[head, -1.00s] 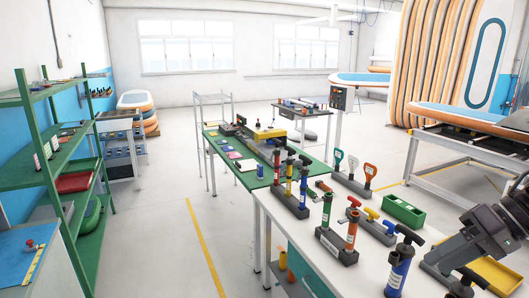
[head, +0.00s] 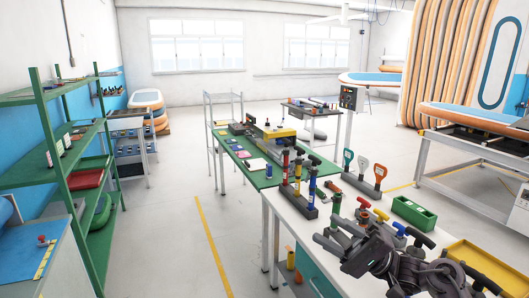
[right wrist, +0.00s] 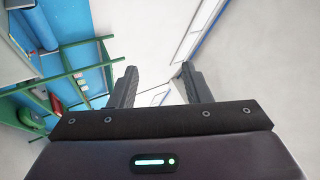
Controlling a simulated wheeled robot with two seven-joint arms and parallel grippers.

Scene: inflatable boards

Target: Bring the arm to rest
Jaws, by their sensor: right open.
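My right gripper (head: 327,233) is over the front part of the white table (head: 290,212) in the head view, pointing left. In the right wrist view its two fingers (right wrist: 158,70) stand apart with nothing between them, so it is open and empty. My right arm hides part of the table and some of the hand pumps there. My left gripper and arm are not in view.
The white table holds a pump rack (head: 298,192), a green box (head: 414,213), a yellow tray (head: 478,262) and several coloured handles. A green table (head: 262,180) stands behind it. Green shelving (head: 88,180) is at left. The floor between is clear.

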